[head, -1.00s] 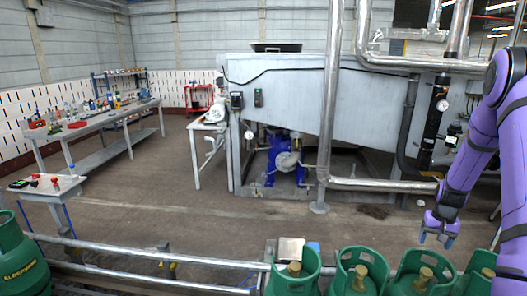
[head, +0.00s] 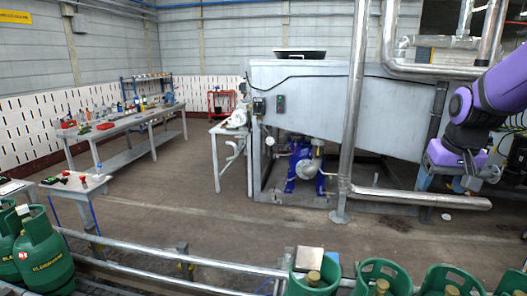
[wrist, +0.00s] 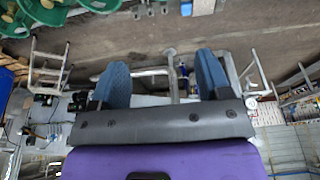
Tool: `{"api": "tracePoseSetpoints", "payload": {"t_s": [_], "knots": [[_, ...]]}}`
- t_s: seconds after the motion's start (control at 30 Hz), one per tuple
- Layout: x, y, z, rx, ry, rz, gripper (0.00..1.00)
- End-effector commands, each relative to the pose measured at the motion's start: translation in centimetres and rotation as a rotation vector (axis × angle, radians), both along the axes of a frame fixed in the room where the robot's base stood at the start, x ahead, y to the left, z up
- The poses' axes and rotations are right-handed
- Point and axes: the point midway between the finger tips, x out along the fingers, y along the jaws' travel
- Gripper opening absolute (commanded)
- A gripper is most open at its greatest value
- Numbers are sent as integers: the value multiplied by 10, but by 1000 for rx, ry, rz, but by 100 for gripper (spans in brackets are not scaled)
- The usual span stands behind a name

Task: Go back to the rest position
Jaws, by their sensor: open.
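My purple arm reaches in from the right edge of the head view. My gripper (head: 478,178) hangs there in front of the pipes, small and partly unclear. In the wrist view my gripper (wrist: 163,78) shows two blue fingers standing wide apart, with no object between them. The picture there is upside down. Green gas cylinders (head: 316,285) stand in a row along the bottom right of the head view, below and apart from my gripper. Parts of green cylinders also show in the wrist view's top left corner (wrist: 50,10).
A metal conveyor rail (head: 190,259) crosses the foreground. More green cylinders (head: 42,255) stand at the lower left. A large grey machine (head: 340,105) and a vertical pipe (head: 354,110) stand behind. A workbench (head: 118,133) lies at the left. The middle floor is clear.

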Motion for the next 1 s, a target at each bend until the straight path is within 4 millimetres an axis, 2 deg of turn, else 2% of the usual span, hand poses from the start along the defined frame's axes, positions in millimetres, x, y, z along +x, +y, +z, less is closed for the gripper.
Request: {"api": "tracePoseSetpoints", "payload": {"t_s": [0.1,0.3,0.6,0.8,1.0], "knots": [[-29,26,23,-8,-36,43,71],[-80,61,47,-17,-87,108,71],[-155,96,62,-24,-161,200,71],[-182,104,62,-24,-186,230,71],[-187,106,61,-24,-189,237,71]]}}
